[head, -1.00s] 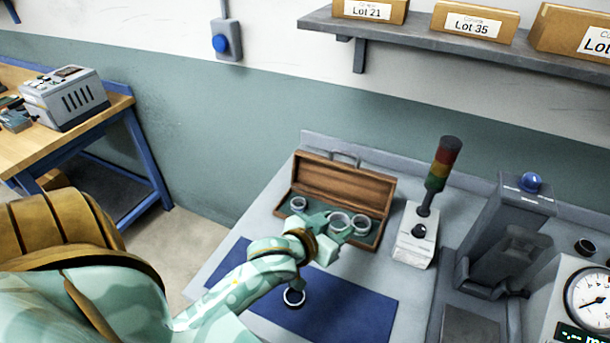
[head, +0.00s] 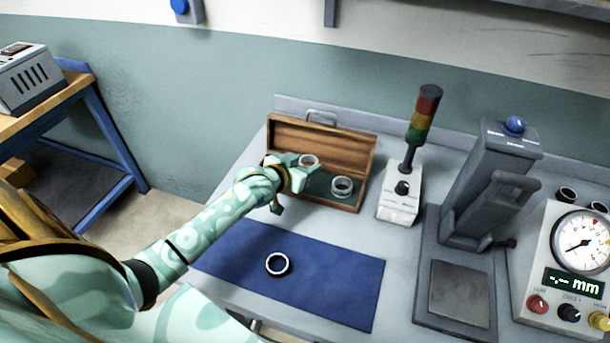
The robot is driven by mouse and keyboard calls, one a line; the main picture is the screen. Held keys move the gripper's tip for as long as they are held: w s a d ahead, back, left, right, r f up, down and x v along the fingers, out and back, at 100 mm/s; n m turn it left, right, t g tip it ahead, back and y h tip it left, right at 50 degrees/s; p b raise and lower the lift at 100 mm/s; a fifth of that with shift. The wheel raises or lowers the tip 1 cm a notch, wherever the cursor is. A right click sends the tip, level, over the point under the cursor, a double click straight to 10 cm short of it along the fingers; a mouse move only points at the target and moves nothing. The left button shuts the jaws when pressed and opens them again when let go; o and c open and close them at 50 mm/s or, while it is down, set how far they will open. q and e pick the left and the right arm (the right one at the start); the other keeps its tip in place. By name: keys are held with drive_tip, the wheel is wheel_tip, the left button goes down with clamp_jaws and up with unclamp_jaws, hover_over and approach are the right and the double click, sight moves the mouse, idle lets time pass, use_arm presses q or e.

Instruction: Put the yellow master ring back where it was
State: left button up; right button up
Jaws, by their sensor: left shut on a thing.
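An open wooden case (head: 366,166) with a green lining stands at the back of the bench. My left gripper (head: 306,167) reaches over the case's left and middle part and is shut on a small ring (head: 309,159). I cannot make out a yellow mark on this ring. A silver ring (head: 341,187) sits in the case's right part. The left part of the case is hidden behind my gripper and wrist. A dark-rimmed ring (head: 278,264) lies on the blue mat (head: 335,285). My right gripper is not in view.
A signal tower (head: 423,115) on a white box stands right of the case. Further right are a grey gauge stand (head: 488,190) and a dial unit (head: 560,260) with a blank-dash mm display. The mat is clear around its ring.

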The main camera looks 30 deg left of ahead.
use_arm(q)
wheel_tip(320, 180, down, 3)
drive_tip(key=shift+w+a+b, duration=0.1)
drive_tip(key=shift+b, duration=0.5)
drive_tip(key=shift+f, duration=0.1)
drive_tip(key=shift+f, duration=0.6)
drive_tip(key=o, duration=1.1)
drive_tip(key=shift+r, duration=0.3)
drive_tip(key=p+v, duration=0.3)
drive_tip(key=v, duration=0.9)
drive_tip(key=shift+r, duration=0.25)
